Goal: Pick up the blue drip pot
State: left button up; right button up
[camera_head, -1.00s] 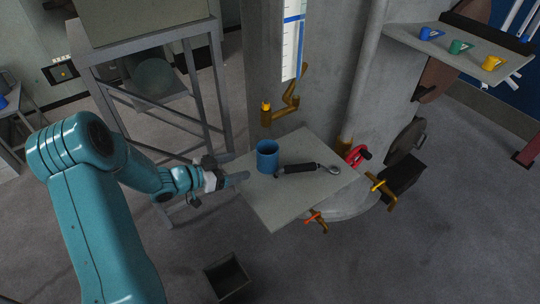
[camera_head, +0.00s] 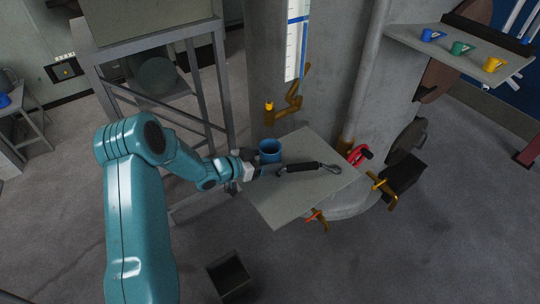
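A blue cup-shaped pot (camera_head: 270,151) stands upright near the back left of a small grey tabletop (camera_head: 300,202). My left gripper (camera_head: 260,173) is at the tabletop's left side, just in front of the pot's lower part. I cannot tell whether it touches the pot, or whether its fingers are open or shut. A smaller blue pot (camera_head: 430,34) stands at the left of a row on the shelf at the upper right, far from my gripper. My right gripper is not in view.
A black-handled tool with a ring end (camera_head: 308,167) lies beside the pot. Green (camera_head: 461,48) and yellow (camera_head: 491,64) pots stand on the shelf (camera_head: 440,59). A brown clamp (camera_head: 291,100) rises behind the tabletop. A dark open box (camera_head: 229,274) is on the floor.

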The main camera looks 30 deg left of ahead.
pick_arm(q)
jog(key=c, duration=0.7)
